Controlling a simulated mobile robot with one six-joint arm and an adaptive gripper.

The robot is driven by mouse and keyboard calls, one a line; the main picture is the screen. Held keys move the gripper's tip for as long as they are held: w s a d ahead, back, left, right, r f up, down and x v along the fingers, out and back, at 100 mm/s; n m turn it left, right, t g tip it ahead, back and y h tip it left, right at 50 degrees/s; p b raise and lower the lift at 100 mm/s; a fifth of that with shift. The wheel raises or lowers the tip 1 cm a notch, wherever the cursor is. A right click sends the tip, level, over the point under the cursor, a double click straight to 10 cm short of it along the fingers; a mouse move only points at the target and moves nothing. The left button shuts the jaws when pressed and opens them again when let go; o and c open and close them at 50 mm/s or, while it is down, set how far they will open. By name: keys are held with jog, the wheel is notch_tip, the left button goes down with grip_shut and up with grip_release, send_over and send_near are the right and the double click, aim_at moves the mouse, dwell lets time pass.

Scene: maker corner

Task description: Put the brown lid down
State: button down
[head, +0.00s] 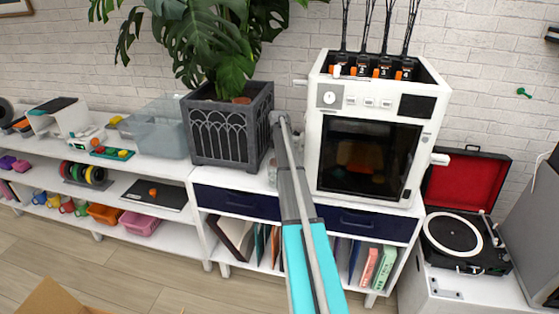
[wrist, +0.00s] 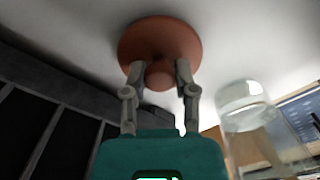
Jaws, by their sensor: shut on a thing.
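The brown lid (wrist: 136,42) is a round disc with a knob, seen in the wrist view. My gripper (wrist: 160,74) is shut on its knob, with one grey finger on either side. A white surface fills the background beyond the lid. I cannot tell whether the lid touches it. In the head view my arm runs up between the planter and the white printer. I cannot make out the lid or the gripper fingers there.
A clear glass jar (wrist: 250,112) stands close to the right of my gripper. The dark planter (head: 228,128) is left of my arm, and the white printer (head: 314,155) is right of it. Blue drawers (head: 236,202) and books sit below.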

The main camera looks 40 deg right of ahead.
jog(key=shift+s+f+b, duration=0.1)
jog(key=shift+f+b, duration=0.4)
jog(key=shift+b, duration=0.1)
jog(key=shift+a, duration=0.1)
jog(key=shift+c, duration=2.1)
grip_release()
jog(key=shift+s, duration=0.1)
jog(key=shift+a, duration=0.1)
jog(key=shift+s, duration=0.1)
jog(key=shift+r, duration=0.15)
jog(key=shift+r+p, duration=0.35)
jog(key=shift+p, duration=0.3)
jog(key=shift+w+r+p, duration=0.25)
jog(key=shift+r+p, duration=0.8)
jog(key=shift+r, duration=0.05)
jog(key=r+p, duration=1)
jog(key=shift+d, duration=0.2)
